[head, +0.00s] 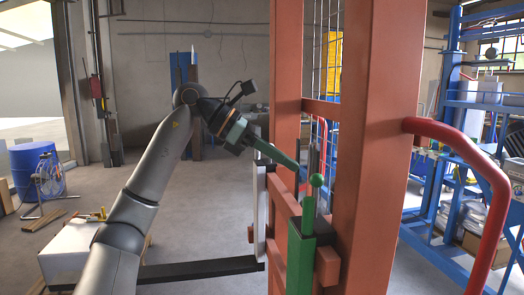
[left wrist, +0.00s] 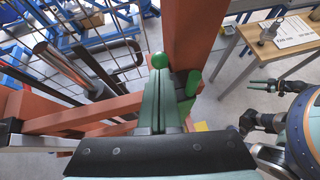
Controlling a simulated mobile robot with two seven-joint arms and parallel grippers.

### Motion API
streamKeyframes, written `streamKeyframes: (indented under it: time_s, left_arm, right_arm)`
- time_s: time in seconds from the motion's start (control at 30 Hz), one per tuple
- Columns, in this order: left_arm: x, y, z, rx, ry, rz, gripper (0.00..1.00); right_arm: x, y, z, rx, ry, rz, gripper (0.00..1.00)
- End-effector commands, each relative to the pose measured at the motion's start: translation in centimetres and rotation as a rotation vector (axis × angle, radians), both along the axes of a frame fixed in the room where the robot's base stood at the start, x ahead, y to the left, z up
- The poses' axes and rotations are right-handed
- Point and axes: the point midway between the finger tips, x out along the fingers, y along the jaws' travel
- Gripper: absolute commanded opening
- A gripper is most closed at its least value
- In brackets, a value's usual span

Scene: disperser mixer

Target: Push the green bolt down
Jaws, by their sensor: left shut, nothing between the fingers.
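The green bolt has a round knob (head: 316,180) on a thin upright stem. The stem rises from a green block (head: 300,255) on the orange-red frame. My left gripper (head: 298,166) is shut and empty, its fingers slanting down to the right with the tips just left of the knob. I cannot tell if they touch. In the left wrist view the shut fingers (left wrist: 159,80) point at the green knob (left wrist: 158,60), which shows just past their tips. A green part (left wrist: 192,83) shows beside the fingers. My right gripper (left wrist: 258,84) is small at the right of that view; its opening is unclear.
Orange-red posts (head: 375,130) rise close behind and right of the bolt. A red curved rail (head: 470,150) stands at the right, before blue shelving (head: 440,200). A blue barrel (head: 35,170) is far left. The floor left of the frame has free room.

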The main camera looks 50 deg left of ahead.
Motion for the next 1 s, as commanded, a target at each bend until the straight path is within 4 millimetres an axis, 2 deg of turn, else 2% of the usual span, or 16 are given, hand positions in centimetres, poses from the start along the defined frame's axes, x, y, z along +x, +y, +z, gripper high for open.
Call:
streamKeyframes:
  time_s: [0.23,0.67,1.0]
  left_arm:
    - [1.8,-1.5,-1.6,0.0,0.001,-0.001,0.0]
    - [2.1,-1.7,-1.8,0.001,0.001,0.0,0.0]
    - [2.1,-1.6,-5.2,0.001,0.002,0.001,0.0]
  right_arm:
    - [0.0,0.0,-0.1,0.0,-0.001,0.0,0.5]
    - [0.1,0.0,-0.1,0.0,-0.002,0.0,0.5]
    - [0.1,0.0,-2.8,0.0,-0.002,0.0,0.5]
